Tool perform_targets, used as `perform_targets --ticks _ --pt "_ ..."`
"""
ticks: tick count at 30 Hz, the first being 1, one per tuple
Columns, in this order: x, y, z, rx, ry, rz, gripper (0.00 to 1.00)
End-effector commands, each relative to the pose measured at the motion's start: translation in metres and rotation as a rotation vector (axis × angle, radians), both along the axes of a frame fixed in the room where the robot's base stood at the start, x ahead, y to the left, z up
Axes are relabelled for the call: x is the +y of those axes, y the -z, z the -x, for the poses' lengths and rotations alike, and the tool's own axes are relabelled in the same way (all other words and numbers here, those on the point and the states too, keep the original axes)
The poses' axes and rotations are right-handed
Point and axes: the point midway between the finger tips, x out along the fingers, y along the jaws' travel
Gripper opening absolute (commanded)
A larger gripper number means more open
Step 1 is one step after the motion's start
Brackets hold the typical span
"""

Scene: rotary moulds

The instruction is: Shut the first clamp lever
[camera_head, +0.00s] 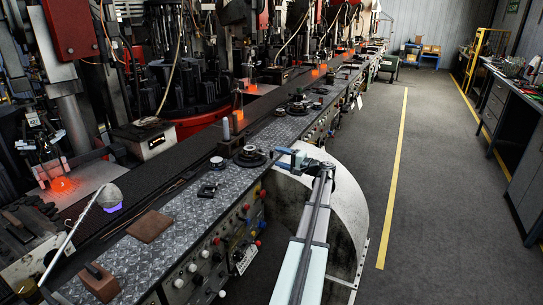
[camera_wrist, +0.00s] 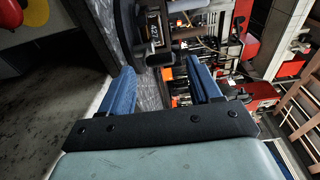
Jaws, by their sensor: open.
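My gripper (camera_head: 284,158) is at the edge of the diamond-plate bench, its blue fingers pointing left over the plate. In the wrist view, the two blue fingers of my gripper (camera_wrist: 160,65) are spread apart. A black round fixture (camera_head: 250,156) sits on the plate just left of the fingertips, with a small gap seeming to remain. In the wrist view, a dark bar-like part (camera_wrist: 158,58) shows between and beyond the fingertips; it may be a clamp lever, but I cannot tell for certain. Nothing appears gripped. The lever's position is unclear.
The diamond-plate bench (camera_head: 190,222) runs away along the machines, with several red and white knobs on its front. Another dark fixture (camera_head: 298,107) stands farther along it. A brown block (camera_head: 149,226) lies nearer. A curved pale guard (camera_head: 345,205) is beside my arm. The floor right is clear.

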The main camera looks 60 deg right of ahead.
Motion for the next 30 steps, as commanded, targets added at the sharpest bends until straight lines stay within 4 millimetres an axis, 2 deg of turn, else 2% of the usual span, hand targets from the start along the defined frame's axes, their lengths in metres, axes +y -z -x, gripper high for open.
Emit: perform_targets --ticks 3,10,23,30 --pt "-0.003 0.0 -0.02 0.0 -0.002 0.0 0.63" --pt "-0.005 0.0 -0.044 0.0 -0.001 0.001 0.63" --pt "-0.006 0.0 -0.05 0.0 0.0 0.001 0.63" --pt "-0.006 0.0 -0.05 0.0 0.0 0.001 0.42"
